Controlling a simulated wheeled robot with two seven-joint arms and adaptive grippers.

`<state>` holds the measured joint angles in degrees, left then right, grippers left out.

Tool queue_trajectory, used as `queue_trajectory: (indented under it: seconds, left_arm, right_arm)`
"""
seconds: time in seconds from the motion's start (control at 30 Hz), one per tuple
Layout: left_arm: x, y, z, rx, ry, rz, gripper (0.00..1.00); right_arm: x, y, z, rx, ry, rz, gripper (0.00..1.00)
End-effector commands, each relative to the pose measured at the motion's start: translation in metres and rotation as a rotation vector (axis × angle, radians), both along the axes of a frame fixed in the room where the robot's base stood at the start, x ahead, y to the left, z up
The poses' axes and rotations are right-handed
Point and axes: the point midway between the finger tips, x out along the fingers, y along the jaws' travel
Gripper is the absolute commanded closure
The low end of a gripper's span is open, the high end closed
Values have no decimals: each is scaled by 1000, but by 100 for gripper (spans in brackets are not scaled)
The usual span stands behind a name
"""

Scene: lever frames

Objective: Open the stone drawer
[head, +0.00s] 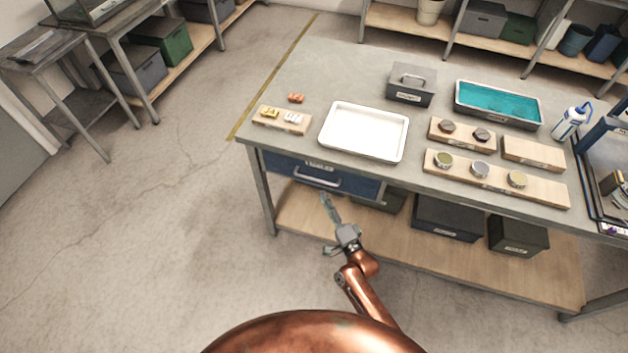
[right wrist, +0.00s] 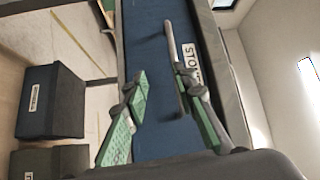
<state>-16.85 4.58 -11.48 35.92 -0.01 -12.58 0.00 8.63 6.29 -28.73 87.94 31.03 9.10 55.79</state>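The stone drawer is a blue drawer (head: 358,188) under the left end of the table top, and it looks shut. Its grey bar handle (head: 318,181) runs along the front. In the right wrist view the blue front (right wrist: 147,50) shows a label starting "STO", and the handle (right wrist: 172,45) stands upright in the picture. My right gripper (head: 328,210) is open and empty, just in front of the drawer and below the handle in the head view. In the right wrist view its right fingertip overlaps the handle; I cannot tell whether they touch. My left gripper is out of view.
The grey table (head: 300,82) holds a white tray (head: 365,131), a wooden board (head: 283,121) with small stones, a grey box (head: 411,85) and a teal-filled basin (head: 497,104). Dark bins (head: 447,217) stand on the lower shelf. The floor left of the table is clear.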

Motion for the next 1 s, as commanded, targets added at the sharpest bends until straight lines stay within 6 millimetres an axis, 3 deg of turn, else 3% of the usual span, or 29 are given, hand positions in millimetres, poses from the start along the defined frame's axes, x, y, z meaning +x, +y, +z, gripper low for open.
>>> queue_trajectory:
  seconds: [0.13, 0.6, 1.0]
  left_arm:
    - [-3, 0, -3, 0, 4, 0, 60]
    - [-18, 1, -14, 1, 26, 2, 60]
    - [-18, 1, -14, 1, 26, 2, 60]
  right_arm:
    - [9, 10, 21, 56, -20, 12, 75]
    - [65, 39, 28, 52, -18, 12, 75]
    - [71, 42, 30, 50, -17, 11, 75]
